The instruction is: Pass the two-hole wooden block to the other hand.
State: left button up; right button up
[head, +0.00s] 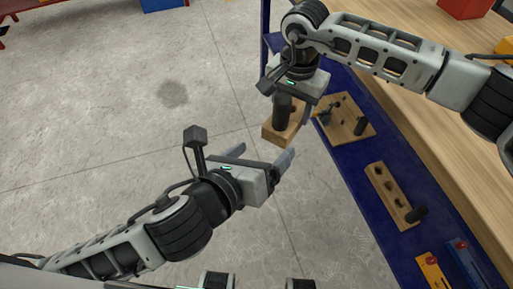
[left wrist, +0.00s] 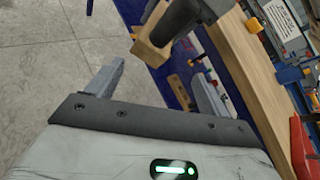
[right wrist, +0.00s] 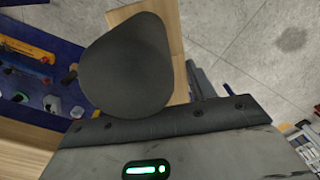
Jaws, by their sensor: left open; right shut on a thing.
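The two-hole wooden block (head: 272,134) hangs from my right gripper (head: 298,104) over the floor beside the blue table edge. A thick dark cylinder (head: 283,107) stands against or in the block and hides part of it; the holes are hardly visible. The cylinder fills much of the right wrist view (right wrist: 130,65), with the block (right wrist: 176,45) behind it. My left gripper (head: 265,149) is open and empty, just below the block, its fingers pointing up towards it. In the left wrist view the block (left wrist: 152,52) is ahead, beyond the fingertips, apart from them.
A wooden board with a dark peg (head: 347,120) and a longer wooden block with holes (head: 388,190) lie on the blue shelf (head: 350,165). Yellow and blue parts (head: 432,268) lie nearer. The wooden tabletop (head: 440,120) is at the right. The floor at left is clear.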

aim_at(280, 129)
pick_arm(q)
jog(key=w+d+f+m, duration=0.1)
jog(key=w, duration=0.2)
jog(key=w+d+f+m, duration=0.1)
jog(key=w+d+m, duration=0.1)
jog(key=w, duration=0.1)
jog(key=w+d+f+m, duration=0.1)
jog(key=w, duration=0.2)
jog(key=shift+w+d+f, duration=0.25)
jog(key=shift+w+d, duration=0.05)
jog(key=shift+w, duration=0.05)
